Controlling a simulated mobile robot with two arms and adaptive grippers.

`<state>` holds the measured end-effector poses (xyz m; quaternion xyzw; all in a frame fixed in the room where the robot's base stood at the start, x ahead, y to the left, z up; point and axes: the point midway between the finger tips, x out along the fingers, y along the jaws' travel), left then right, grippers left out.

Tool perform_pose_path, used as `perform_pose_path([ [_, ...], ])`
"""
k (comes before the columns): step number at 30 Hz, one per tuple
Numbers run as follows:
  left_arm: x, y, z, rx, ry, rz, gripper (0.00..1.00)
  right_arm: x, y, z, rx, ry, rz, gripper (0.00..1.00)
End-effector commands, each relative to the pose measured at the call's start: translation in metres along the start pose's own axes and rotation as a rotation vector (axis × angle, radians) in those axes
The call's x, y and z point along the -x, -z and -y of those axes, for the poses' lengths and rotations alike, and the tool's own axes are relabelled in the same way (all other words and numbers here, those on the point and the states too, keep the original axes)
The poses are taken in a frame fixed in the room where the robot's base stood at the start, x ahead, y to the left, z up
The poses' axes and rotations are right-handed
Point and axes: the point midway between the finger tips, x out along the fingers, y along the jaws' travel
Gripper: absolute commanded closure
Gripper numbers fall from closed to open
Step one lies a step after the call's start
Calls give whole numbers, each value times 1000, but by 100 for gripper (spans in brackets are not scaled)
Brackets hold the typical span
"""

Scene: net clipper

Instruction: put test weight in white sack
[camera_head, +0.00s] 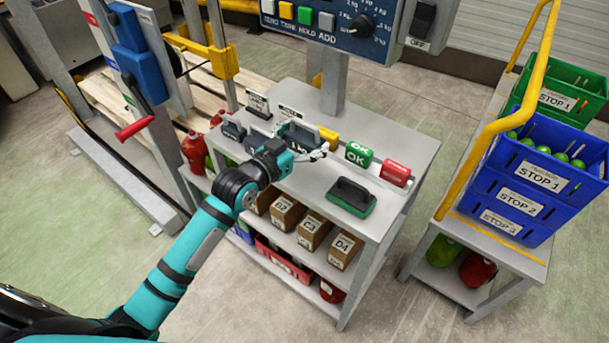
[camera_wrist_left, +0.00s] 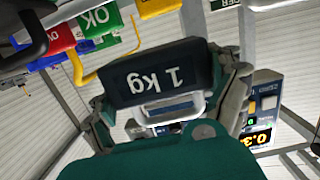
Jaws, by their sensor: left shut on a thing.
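The test weight is a dark block marked "1 kg" (camera_wrist_left: 158,78), with a light handle-like frame beside it in the left wrist view. My left gripper (camera_wrist_left: 172,98) is shut on it, with a finger on either side. In the head view my left gripper (camera_head: 312,152) is over the back part of the grey table; it partly hides the weight (camera_head: 300,134). I cannot tell in the head view whether the weight touches the tabletop. I see no white sack in either view. My right gripper is not in view.
The grey table (camera_head: 405,150) holds another dark weight (camera_head: 234,130), a green OK block (camera_head: 358,154), a red block (camera_head: 395,173) and a green-based, dark-handled tool (camera_head: 351,197). Blue crates (camera_head: 535,175) and a yellow rail stand right.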

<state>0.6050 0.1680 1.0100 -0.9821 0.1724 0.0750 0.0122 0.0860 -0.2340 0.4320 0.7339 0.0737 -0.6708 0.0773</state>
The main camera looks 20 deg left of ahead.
Motion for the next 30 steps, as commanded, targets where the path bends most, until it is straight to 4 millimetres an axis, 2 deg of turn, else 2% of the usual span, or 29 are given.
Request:
perform_pose_path([
  [1, -1, 6, 2, -2, -1, -11, 69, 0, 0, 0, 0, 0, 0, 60],
  [11, -2, 4, 2, -1, -1, -10, 69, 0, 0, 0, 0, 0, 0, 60],
  [18, -7, -28, 2, 0, -1, -6, 69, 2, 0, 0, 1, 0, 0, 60],
  [26, -10, -49, 2, -1, -1, -9, 69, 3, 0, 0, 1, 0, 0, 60],
  [30, -13, -69, 2, -1, 0, -8, 69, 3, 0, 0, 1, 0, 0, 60],
])
